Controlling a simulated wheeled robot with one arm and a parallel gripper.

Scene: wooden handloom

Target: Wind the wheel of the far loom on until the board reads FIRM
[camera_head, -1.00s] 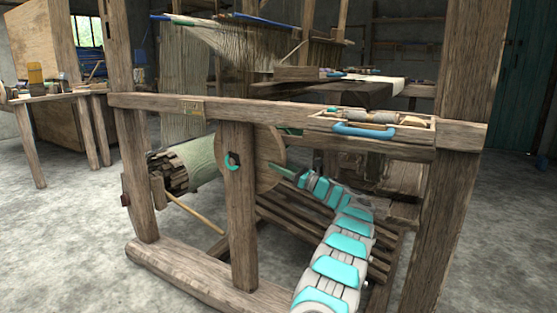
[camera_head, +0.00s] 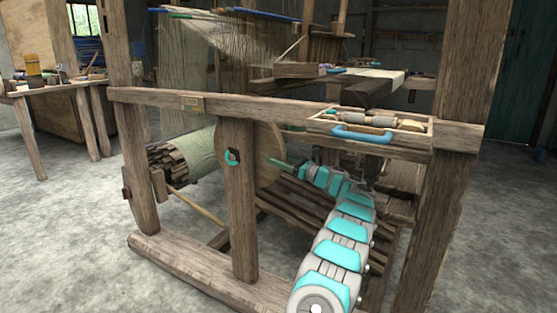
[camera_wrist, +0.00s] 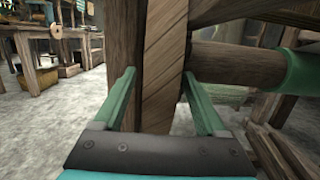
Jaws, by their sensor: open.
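The loom's wheel (camera_head: 264,150) is a round wooden disc behind a front post, with a teal ring-shaped part (camera_head: 232,157) at the post. My gripper (camera_head: 272,162) reaches the wheel's right side from the right. In the wrist view my gripper (camera_wrist: 158,75) is open, its two green fingers either side of the wheel's wooden rim (camera_wrist: 164,70), seen edge-on. I cannot tell whether either finger touches the wood. I see no readable FIRM.
A pale green roller (camera_head: 203,155) lies left of the wheel. The front rail (camera_head: 285,115) runs above my arm and holds a tray with a blue handle (camera_head: 362,134). A post (camera_head: 240,215) stands before the wheel. Slatted treadles (camera_head: 300,225) lie below. Open floor is at left.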

